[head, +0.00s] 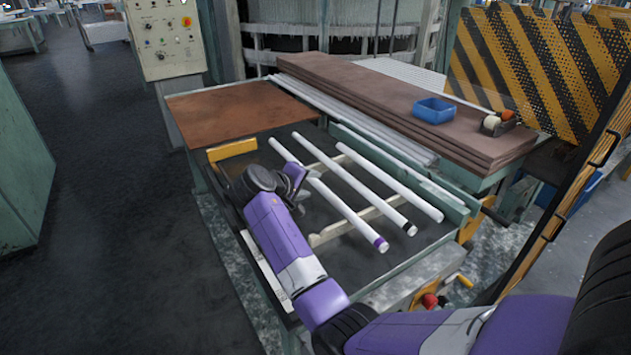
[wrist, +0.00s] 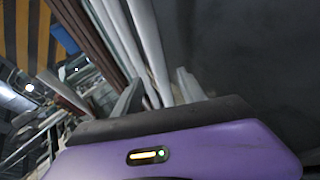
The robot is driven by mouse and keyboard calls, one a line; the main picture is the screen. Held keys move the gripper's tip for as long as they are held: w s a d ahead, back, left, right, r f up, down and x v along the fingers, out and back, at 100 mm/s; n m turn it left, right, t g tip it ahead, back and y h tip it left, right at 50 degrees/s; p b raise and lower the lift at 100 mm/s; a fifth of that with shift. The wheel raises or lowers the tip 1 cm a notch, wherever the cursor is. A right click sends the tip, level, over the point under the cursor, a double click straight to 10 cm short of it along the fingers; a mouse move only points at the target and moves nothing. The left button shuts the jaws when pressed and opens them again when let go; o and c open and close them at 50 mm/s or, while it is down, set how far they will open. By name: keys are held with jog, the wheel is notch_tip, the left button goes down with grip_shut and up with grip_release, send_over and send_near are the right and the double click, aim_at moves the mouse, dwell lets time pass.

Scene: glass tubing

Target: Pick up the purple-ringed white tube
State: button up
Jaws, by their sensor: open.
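The purple-ringed white tube (head: 345,213) lies slanting across the dark table, its purple ring at the near end. It is the leftmost of three tubes. My gripper (head: 299,184) is open at its left side, close to its middle part. In the wrist view my open fingers (wrist: 160,92) point along toward white tubes. The rightmost tube there (wrist: 148,45) runs down between the fingers, apparently the purple-ringed one. No ring shows in that view. I cannot tell whether either finger touches the tube.
A black-ringed tube (head: 360,187) and a plain white tube (head: 395,183) lie parallel to the right. Pale rails (head: 328,233) cross beneath the tubes. A brown board stack (head: 375,95) with a blue tray (head: 434,111) stands behind. Yellow end blocks (head: 232,150) edge the table.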

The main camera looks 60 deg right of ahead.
aim_at(315, 182)
jog(key=shift+x, duration=1.45)
jog(key=shift+c, duration=0.4)
grip_shut()
